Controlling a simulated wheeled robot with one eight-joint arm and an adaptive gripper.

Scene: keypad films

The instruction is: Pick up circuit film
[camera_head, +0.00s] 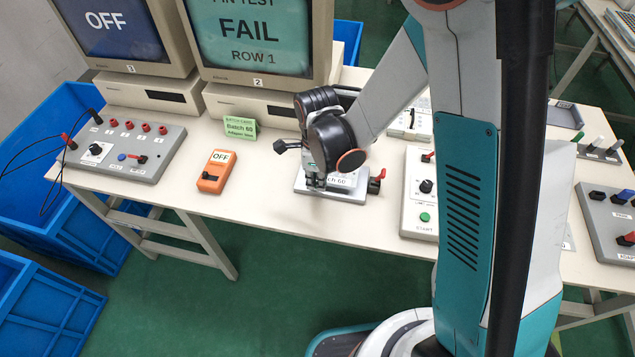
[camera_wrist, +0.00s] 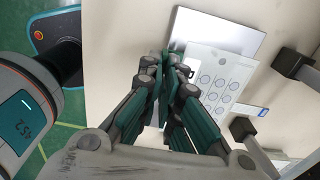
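The circuit film is a pale sheet (camera_wrist: 222,72) with rows of printed circles and a blue-edged tab in the wrist view. In the head view, a white part lettered "ch 60" (camera_head: 345,180) shows on the grey fixture (camera_head: 349,197), partly hidden by my gripper (camera_head: 316,183). In the wrist view my gripper (camera_wrist: 173,65) has its teal fingers drawn close together at the film's left edge. Whether the tips pinch the film or only stand beside it cannot be made out.
A red-handled black clamp (camera_head: 376,182) and a black knob (camera_head: 282,146) flank the fixture. An orange "OFF" box (camera_head: 216,172) stands left, a green batch card (camera_head: 240,127) behind. The START panel (camera_head: 418,190) is right. The table (camera_head: 265,205) is clear between orange box and fixture.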

